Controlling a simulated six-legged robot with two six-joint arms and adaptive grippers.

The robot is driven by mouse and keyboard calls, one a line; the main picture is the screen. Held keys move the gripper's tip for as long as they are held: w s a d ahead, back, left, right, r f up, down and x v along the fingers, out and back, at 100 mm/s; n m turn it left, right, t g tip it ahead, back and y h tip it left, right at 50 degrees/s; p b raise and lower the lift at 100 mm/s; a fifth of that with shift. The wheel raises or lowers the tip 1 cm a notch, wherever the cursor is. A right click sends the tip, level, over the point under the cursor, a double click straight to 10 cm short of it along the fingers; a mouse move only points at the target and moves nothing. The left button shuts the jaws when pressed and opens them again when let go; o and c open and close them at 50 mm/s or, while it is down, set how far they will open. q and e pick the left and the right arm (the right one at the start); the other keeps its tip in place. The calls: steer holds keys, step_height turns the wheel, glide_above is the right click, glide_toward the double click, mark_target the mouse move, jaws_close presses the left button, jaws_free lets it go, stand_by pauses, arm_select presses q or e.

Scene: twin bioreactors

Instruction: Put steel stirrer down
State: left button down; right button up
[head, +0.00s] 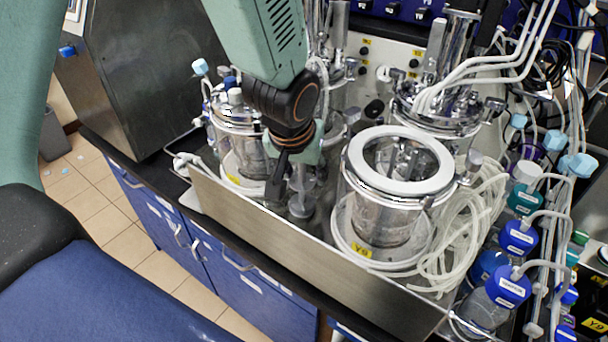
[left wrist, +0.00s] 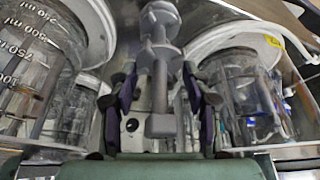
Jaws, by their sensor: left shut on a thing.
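The steel stirrer (head: 302,192) is a grey shaft with disc-like parts. It hangs roughly upright below my left gripper (head: 292,168), between the two glass vessels. In the left wrist view the stirrer (left wrist: 160,60) runs up the middle, between the fingers of my left gripper (left wrist: 160,105), which is shut on it. Its lower end is over or inside the steel tray (head: 300,251); I cannot tell whether it touches the tray floor. My right gripper is not in view.
The right vessel (head: 385,215) has a white ring on top and stands close to the stirrer. The left vessel (head: 237,125) stands on its other side. Coiled clear tubing (head: 470,225) and blue-capped bottles (head: 508,285) crowd the right. Free room between the vessels is narrow.

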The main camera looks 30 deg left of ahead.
arm_select(q)
steer(key=shift+d+r, duration=0.1)
steer(key=shift+r, duration=0.05)
steer(key=shift+f, duration=0.2)
steer(key=c, duration=1)
jaws_free()
steer(key=o, duration=0.4)
